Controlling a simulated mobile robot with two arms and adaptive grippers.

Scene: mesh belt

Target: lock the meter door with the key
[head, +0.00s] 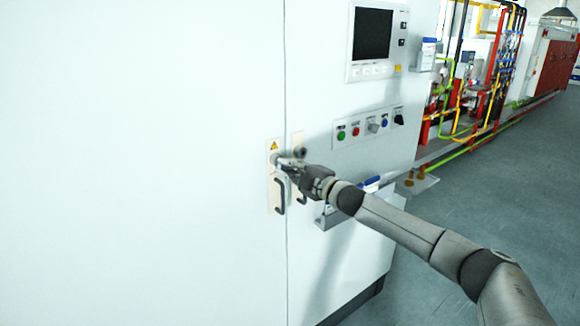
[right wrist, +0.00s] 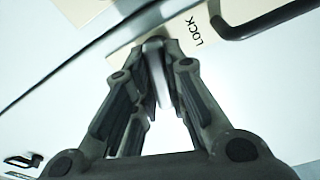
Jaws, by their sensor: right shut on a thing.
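The white cabinet door (head: 150,130) fills the left of the head view and looks flush with the panel on its right. Near its right edge is a cream lock plate (head: 273,148) with a yellow warning triangle and a dark handle below. My right gripper (head: 284,162) is at this plate, just above the handle. In the right wrist view, my fingers close on a narrow grey metal piece, seemingly the key (right wrist: 155,58), in front of the plate marked LOCK (right wrist: 193,32). How deep the key sits, and the keyhole, are hidden. My left gripper is out of view.
The panel on the right carries a row of buttons (head: 370,127) and a screen (head: 373,34). Floor (head: 450,210) is clear at right.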

